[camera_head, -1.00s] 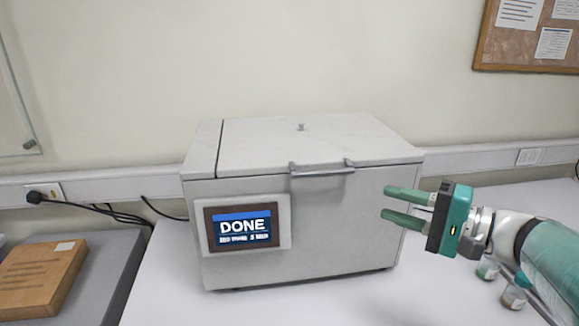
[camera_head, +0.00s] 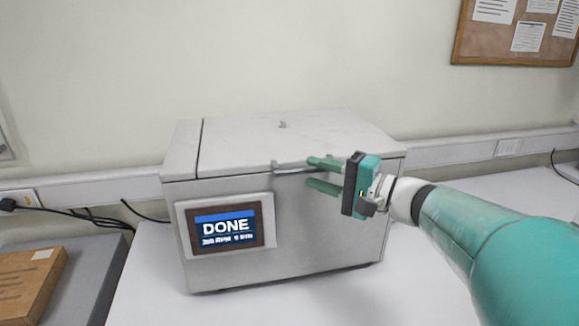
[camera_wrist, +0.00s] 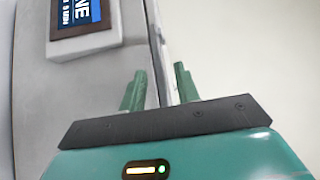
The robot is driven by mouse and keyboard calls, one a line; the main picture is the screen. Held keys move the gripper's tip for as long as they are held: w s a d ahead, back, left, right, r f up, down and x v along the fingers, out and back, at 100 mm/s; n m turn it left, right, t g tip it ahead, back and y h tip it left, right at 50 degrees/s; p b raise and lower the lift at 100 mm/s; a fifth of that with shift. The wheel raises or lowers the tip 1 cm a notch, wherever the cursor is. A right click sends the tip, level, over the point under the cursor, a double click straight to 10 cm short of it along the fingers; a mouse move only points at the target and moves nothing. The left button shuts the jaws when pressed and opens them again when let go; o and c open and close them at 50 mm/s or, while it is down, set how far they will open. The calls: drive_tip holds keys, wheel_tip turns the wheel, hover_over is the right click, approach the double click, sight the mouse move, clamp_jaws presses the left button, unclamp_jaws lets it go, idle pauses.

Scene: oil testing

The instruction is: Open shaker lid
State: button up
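The shaker (camera_head: 300,240) is a white box on the table with a screen (camera_head: 227,227) reading DONE on its front. Its lid (camera_head: 290,140) lies flat and closed, with a metal bar handle (camera_head: 287,168) at the front edge. My gripper (camera_head: 312,172) is at the right part of the handle, one finger above the other. In the wrist view my gripper (camera_wrist: 160,88) has its green fingers apart, one on each side of the lid's front edge. The right end of the handle is hidden behind the upper finger. I cannot tell whether the fingers touch the handle.
A brown box (camera_head: 25,285) lies on a grey surface at the left. Black cables (camera_head: 90,218) run along the wall behind it. A cork board (camera_head: 515,35) hangs at the upper right. The table is clear in front of the shaker.

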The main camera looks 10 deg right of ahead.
drive_tip(key=shift+w+a, duration=0.5)
drive_tip(key=shift+w, duration=0.05)
clamp_jaws()
drive_tip(key=shift+r, duration=0.15)
